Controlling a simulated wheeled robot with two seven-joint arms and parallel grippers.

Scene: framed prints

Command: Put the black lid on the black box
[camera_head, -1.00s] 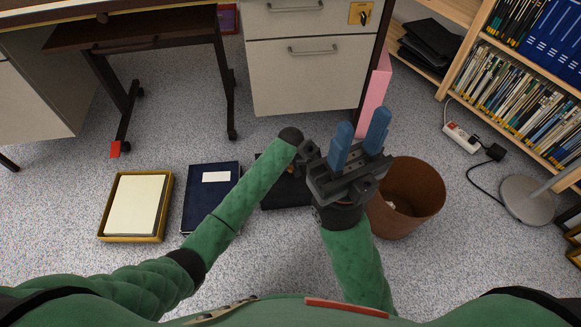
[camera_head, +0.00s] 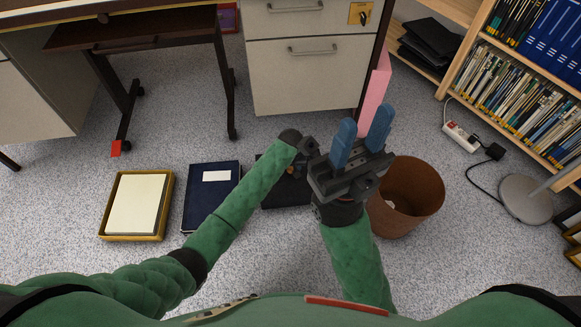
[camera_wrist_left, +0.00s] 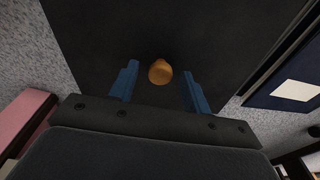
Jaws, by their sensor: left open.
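A flat black panel (camera_wrist_left: 95,30) with a round wooden knob (camera_wrist_left: 159,72) fills much of the left wrist view; it looks like the black lid. In the head view the black shape (camera_head: 284,196) lies on the floor, partly behind my left arm. I cannot tell whether a black box is under it; no separate black box is clear. My left gripper (camera_wrist_left: 158,80) is open, with its blue fingers on either side of the knob. Its fingers are hidden in the head view. My right gripper (camera_head: 361,140) is open and empty, raised to the right of the black shape.
A dark blue box with a white label (camera_head: 212,187) and a yellow tray with pale paper (camera_head: 163,232) lie to the left. A brown bin (camera_head: 417,205) stands to the right, close to my right gripper. A drawer cabinet (camera_head: 305,80) stands behind.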

